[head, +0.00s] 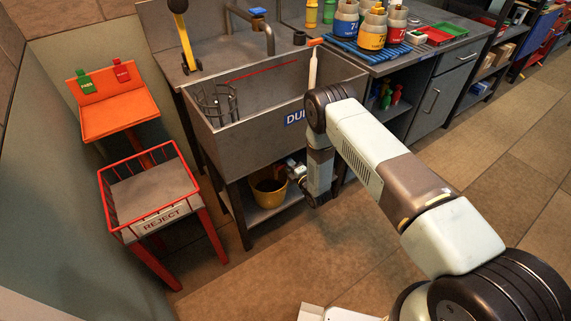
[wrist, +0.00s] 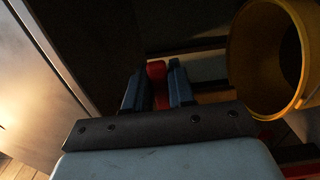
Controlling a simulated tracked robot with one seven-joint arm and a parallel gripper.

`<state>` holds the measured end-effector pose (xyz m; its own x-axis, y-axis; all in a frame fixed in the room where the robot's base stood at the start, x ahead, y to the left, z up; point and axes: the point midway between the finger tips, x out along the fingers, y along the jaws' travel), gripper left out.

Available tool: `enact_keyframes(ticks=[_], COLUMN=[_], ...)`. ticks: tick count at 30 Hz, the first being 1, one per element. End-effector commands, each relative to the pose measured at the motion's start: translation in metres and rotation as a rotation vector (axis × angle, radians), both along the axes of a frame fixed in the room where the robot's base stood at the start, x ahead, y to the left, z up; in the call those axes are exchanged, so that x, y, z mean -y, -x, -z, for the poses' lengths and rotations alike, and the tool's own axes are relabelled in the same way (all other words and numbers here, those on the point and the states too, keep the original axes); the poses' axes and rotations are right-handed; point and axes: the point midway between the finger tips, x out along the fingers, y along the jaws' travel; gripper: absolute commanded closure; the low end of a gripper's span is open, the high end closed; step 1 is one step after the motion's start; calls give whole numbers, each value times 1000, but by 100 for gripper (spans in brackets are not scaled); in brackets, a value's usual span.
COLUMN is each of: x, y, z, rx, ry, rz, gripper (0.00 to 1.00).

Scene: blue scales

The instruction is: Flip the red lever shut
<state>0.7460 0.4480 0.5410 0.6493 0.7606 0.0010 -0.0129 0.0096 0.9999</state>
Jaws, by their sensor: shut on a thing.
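In the wrist view, a small red piece (wrist: 156,70), which looks like the red lever, stands between the two dark blue fingers of my gripper (wrist: 157,82). The fingers are shut on it, one on each side. A red strip continues below it between the fingers. What the lever is fixed to is too dark to make out. In the head view, my arm reaches down in front of the steel sink (head: 237,133) to the space under it. There the lever cannot be made out, and my gripper is hard to tell apart from the parts under the sink.
A yellow bucket (head: 268,192) stands under the sink; it is close on the right in the wrist view (wrist: 262,85). A red-rimmed REJECT stand (head: 161,219) and an orange stand (head: 120,113) are left of the sink. Floor in front (head: 258,255) is clear.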

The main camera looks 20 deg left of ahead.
Motion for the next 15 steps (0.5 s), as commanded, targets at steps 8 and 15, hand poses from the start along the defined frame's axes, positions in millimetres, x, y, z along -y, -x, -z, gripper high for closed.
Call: enact_keyframes(ticks=[8,15], x=[0,0], y=[1,1], z=[2,1], rx=[-3,-2], ry=[2,1], rz=[-1,-1], gripper=[64,55])
